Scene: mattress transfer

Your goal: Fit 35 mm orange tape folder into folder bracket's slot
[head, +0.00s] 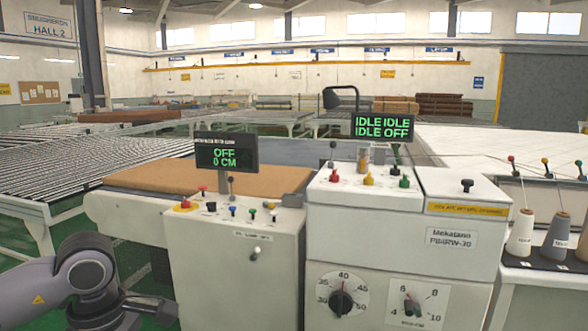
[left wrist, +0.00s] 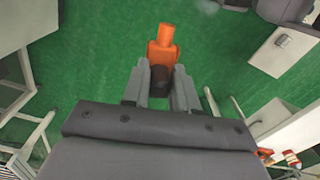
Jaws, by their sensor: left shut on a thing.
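In the left wrist view my left gripper (left wrist: 160,88) is shut on an orange folder (left wrist: 162,55). Its orange part sticks out beyond the fingertips, with a dark part between the fingers. Green floor lies below it, and it touches nothing else that I can see. In the head view my left arm (head: 85,270) comes in at the lower left; its gripper and the folder are outside that picture. I cannot make out the folder bracket or its slot in either view. My right gripper is in neither view.
A white machine (head: 405,225) with dials, levers and an "IDLE" display (head: 383,127) stands ahead. A control cabinet (head: 238,265) with an "OFF 0 CM" display (head: 226,152) is left of it. Thread cones (head: 558,235) stand at the right. A roller conveyor (head: 95,165) lies at the left.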

